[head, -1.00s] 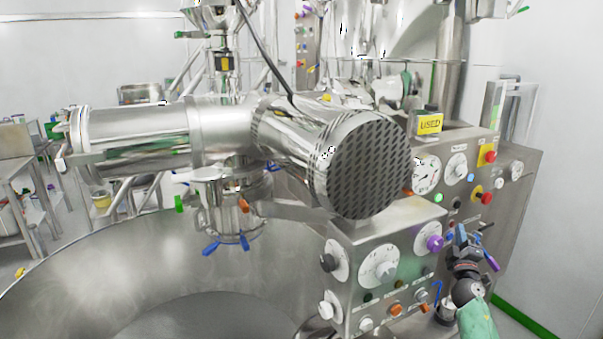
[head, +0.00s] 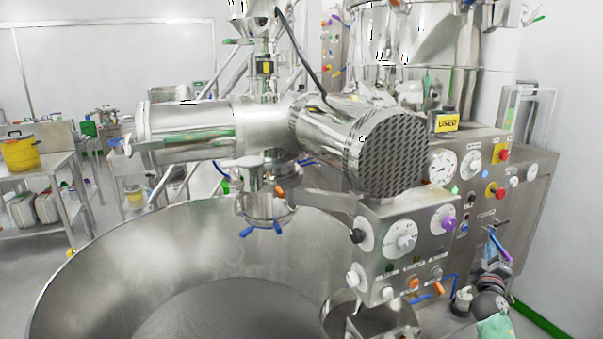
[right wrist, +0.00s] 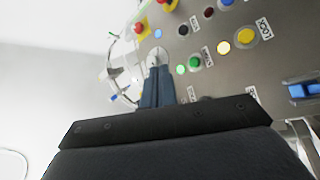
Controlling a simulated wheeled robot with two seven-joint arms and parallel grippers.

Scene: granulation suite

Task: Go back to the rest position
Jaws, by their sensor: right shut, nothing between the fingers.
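My right gripper (head: 491,258) is at the lower right of the head view, in front of the steel control cabinet's right part. In the right wrist view its two blue-grey fingers (right wrist: 157,88) lie together, with nothing between them. They point toward the panel of buttons (right wrist: 215,45), and the gap to it is hard to judge. My left gripper is in neither view.
A large steel bowl (head: 75,290) fills the lower left. A horizontal steel motor housing (head: 390,155) hangs above it. A control box (head: 415,225) with dials stands close left of my right gripper. A side table (head: 30,180) holds a yellow pot (head: 20,153).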

